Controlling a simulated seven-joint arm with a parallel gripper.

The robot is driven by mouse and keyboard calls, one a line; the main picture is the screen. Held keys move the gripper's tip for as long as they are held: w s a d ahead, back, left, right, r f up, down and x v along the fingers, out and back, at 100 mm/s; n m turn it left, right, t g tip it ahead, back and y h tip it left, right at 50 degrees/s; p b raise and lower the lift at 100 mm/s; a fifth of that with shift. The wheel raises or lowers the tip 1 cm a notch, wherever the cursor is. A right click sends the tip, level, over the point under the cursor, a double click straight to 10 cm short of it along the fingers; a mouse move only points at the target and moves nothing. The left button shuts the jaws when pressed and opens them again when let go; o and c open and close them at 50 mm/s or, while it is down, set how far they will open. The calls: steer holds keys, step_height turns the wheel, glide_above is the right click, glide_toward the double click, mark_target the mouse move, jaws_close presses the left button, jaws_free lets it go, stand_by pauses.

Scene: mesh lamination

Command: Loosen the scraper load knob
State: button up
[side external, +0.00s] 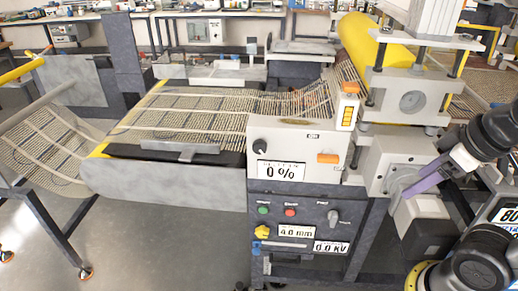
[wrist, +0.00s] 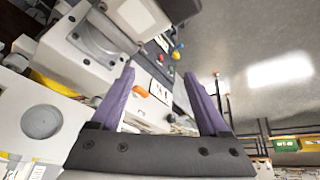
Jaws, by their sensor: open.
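In the side external view, a black knob (side external: 259,146) sits on the white control box (side external: 297,135), above and left of a display (side external: 281,171) reading 0 %. The knob labels are too small to read, so I cannot confirm which one is the scraper load knob. A grey knob (side external: 332,216) is on the dark lower panel. My gripper (side external: 403,195) is to the right of the control box, apart from these knobs. In the wrist view its two purple fingers (wrist: 160,75) are spread with nothing between them; the panel shows beyond at an angle.
An orange switch (side external: 328,158) and a yellow knob (side external: 262,231) are on the panels. The white roller housing (side external: 386,155) stands close beside my gripper. Mesh (side external: 190,115) runs over the table at left. Open floor (wrist: 245,45) lies in front of the machine.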

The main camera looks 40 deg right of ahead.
steer(key=d+n+h, duration=0.1)
steer(key=d, duration=0.1)
steer(key=d+r+g+h, duration=0.1)
steer(key=d, duration=0.1)
steer(key=w+d+r+n+g+h, duration=0.1)
steer(key=d, duration=0.1)
steer(key=shift+w+n+h, duration=0.1)
steer(key=shift+n+h, duration=0.2)
steer(key=w+a+r+n+h, duration=0.1)
steer(key=w+n+h, duration=0.4)
steer(key=w, duration=0.4)
steer(key=w+a+r+n+h, duration=0.15)
steer(key=w+n+h, duration=0.3)
steer(key=w, duration=0.55)
steer(key=w+a+f+n+t+h, duration=0.1)
steer(key=w+a+f+n+t, duration=0.45)
steer(key=a, duration=0.45)
steer(key=n+t+y, duration=0.2)
steer(key=n+t, duration=0.2)
steer(key=n, duration=0.3)
glide_toward(260, 148)
steer(key=x, duration=1)
steer(key=shift+w+d, duration=0.1)
steer(key=shift+w, duration=0.05)
steer(key=shift+c, duration=0.2)
